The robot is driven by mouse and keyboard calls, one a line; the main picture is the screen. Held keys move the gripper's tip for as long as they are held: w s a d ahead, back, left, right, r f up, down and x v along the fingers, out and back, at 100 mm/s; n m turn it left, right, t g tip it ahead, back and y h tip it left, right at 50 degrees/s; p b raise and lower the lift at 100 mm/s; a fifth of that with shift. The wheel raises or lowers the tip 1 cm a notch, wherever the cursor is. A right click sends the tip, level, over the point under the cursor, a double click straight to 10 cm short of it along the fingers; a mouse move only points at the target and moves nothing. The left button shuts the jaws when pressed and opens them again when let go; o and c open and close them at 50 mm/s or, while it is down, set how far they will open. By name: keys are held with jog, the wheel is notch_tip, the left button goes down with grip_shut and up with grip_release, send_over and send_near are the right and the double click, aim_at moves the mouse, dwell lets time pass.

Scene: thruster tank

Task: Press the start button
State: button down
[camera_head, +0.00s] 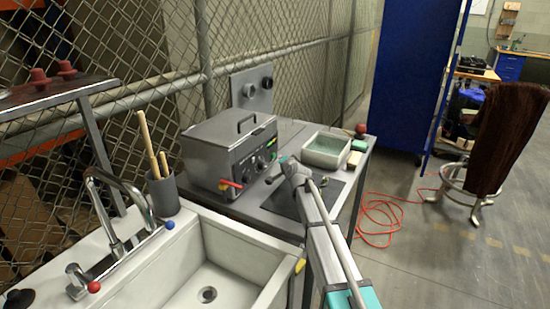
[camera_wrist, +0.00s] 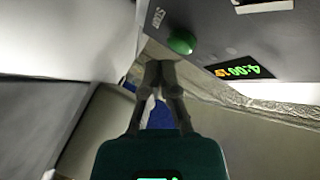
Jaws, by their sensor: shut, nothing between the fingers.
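The grey metal tank (camera_head: 212,155) with a lid handle stands on the bench beside the sink. Its front panel, with dark knobs and a red-and-yellow part, faces right. In the wrist view a round green button (camera_wrist: 182,42) sits on the grey panel, next to a label that seems to read START. A lit display (camera_wrist: 240,71) shows 4:00. My gripper (camera_wrist: 160,66) is shut and empty, its fingertips just below and left of the green button in the picture. Contact is not visible, and they appear apart. In the head view my arm reaches to the panel; the fingertips are hard to make out.
A white sink (camera_head: 262,295) with a faucet (camera_head: 118,205) lies at front left. A pale basket-like tray (camera_head: 326,150) and a red ball-like thing (camera_head: 361,130) sit beyond the tank. A mesh fence stands behind. An orange cable (camera_head: 378,215) lies on the open floor at right.

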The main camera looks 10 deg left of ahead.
jog(key=shift+w+a, duration=0.3)
jog(key=shift+a, duration=0.55)
dwell(1.2)
jog(key=shift+d, duration=0.1)
dwell(0.4)
jog(key=shift+s+d, duration=0.3)
jog(key=shift+d, duration=0.4)
jog(key=shift+d, duration=0.1)
jog(key=shift+s+d, duration=0.3)
jog(key=shift+d, duration=0.45)
jog(key=shift+s+d, duration=0.25)
jog(key=shift+d, duration=0.55)
jog(key=shift+s+d, duration=0.3)
jog(key=shift+d, duration=0.45)
jog(key=shift+r, duration=0.1)
